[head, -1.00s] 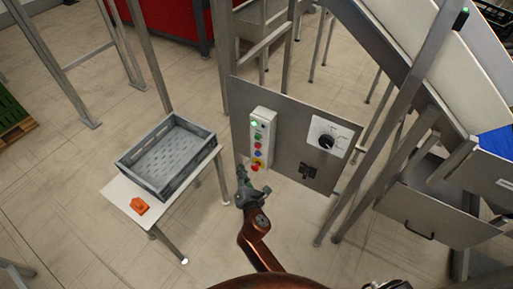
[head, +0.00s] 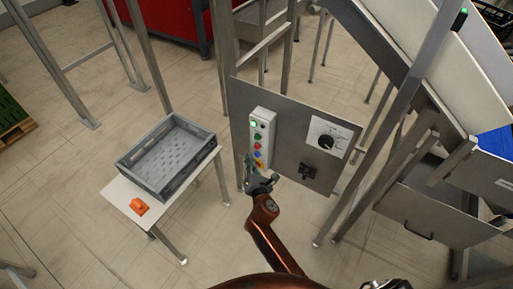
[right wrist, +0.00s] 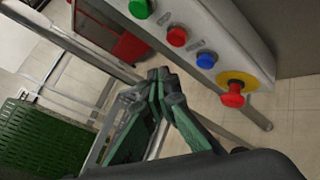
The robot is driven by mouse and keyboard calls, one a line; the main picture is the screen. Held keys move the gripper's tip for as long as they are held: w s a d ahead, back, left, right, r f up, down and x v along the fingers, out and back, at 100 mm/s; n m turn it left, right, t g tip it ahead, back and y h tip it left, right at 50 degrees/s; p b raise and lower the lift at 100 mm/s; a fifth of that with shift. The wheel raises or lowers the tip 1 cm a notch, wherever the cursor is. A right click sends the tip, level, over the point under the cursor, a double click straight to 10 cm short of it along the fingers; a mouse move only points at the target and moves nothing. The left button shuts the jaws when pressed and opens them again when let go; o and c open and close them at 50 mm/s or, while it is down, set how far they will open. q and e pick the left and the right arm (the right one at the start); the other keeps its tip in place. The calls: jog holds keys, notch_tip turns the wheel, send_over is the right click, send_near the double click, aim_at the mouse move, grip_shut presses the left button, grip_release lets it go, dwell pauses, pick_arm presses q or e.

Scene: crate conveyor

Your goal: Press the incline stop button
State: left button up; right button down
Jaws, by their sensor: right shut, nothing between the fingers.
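The white button box (head: 262,135) stands on the grey panel. It carries green buttons, a red button (head: 257,145), a blue button, and a red mushroom button on a yellow base at the bottom. In the right wrist view the green (right wrist: 141,8), red (right wrist: 178,36), blue (right wrist: 206,60) and mushroom (right wrist: 233,95) buttons show closely; I cannot read their labels. My right gripper (head: 249,163) is shut and empty, near the lower left edge of the box. Its fingertips (right wrist: 160,78) appear apart from the buttons. My left gripper is not in view.
The grey panel (head: 291,128) also holds a dial (head: 326,142) and a black switch (head: 307,170). A grey crate (head: 150,178) and an orange object (head: 139,207) are on a small white table to the left. Steel legs and the incline stand at right.

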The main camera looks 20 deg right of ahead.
jog(key=shift+w+d, duration=0.8)
jog(key=shift+d, duration=0.25)
jog(key=shift+p, duration=0.3)
dwell(0.5)
jog(key=shift+w+d, duration=0.25)
jog(key=shift+d, duration=0.05)
jog(key=shift+w+d, duration=0.3)
jog(key=shift+d, duration=0.1)
dwell(0.7)
jog(key=shift+s+a, duration=0.1)
jog(key=shift+a, duration=0.05)
jog(key=shift+s+a+p, duration=0.35)
jog(key=shift+s+a, duration=0.1)
jog(key=shift+a, duration=0.1)
jog(key=s+a, duration=0.1)
jog(key=a, duration=0.1)
jog(key=s+a, duration=0.2)
dwell(0.7)
